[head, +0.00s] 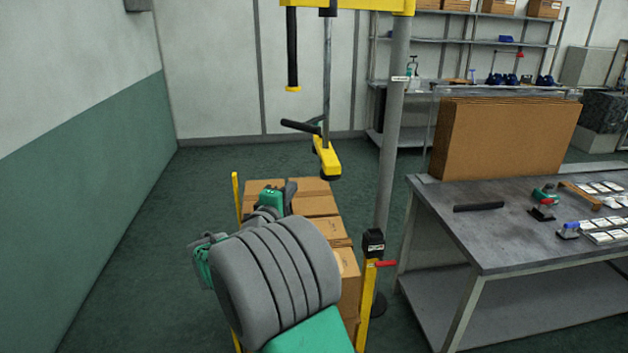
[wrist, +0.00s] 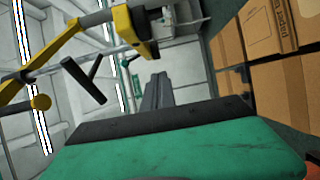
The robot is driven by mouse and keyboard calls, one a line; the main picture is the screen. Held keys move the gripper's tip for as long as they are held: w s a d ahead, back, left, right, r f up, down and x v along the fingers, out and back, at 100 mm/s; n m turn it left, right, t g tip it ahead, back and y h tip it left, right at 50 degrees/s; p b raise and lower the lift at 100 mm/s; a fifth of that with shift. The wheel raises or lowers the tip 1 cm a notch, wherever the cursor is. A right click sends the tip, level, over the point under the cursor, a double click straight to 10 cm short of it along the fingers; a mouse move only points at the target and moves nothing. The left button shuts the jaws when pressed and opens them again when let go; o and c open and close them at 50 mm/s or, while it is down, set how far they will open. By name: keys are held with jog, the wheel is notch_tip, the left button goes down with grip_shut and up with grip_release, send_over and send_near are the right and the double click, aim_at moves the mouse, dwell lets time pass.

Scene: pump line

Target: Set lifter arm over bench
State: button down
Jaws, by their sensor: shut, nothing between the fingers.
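The lifter's yellow arm (head: 345,5) runs across the top of the head view from a grey post (head: 393,120). A grey rod hangs from it to a yellow lifter head (head: 326,158) with a dark pad and a black handle (head: 300,127). The head hangs above cardboard boxes, left of the bench (head: 480,225), not over it. In the wrist view the lifter head (wrist: 132,27) and a black handle (wrist: 84,80) are at upper left. My gripper (wrist: 158,78) is shut and empty, apart from the lifter there. In the head view my arm partly hides it.
Stacked cardboard boxes (head: 328,232) stand below the lifter, between yellow posts (head: 367,305). The bench holds upright brown cardboard sheets (head: 505,138), a black bar (head: 479,207), pump parts (head: 544,200) and white items. Open floor (head: 120,240) lies to the left.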

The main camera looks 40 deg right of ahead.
jog(key=shift+r, duration=0.15)
jog(key=w+d+p, duration=0.1)
jog(key=d+p, duration=0.2)
jog(key=d, duration=0.6)
jog(key=shift+d+p, duration=0.2)
jog(key=shift+p, duration=0.15)
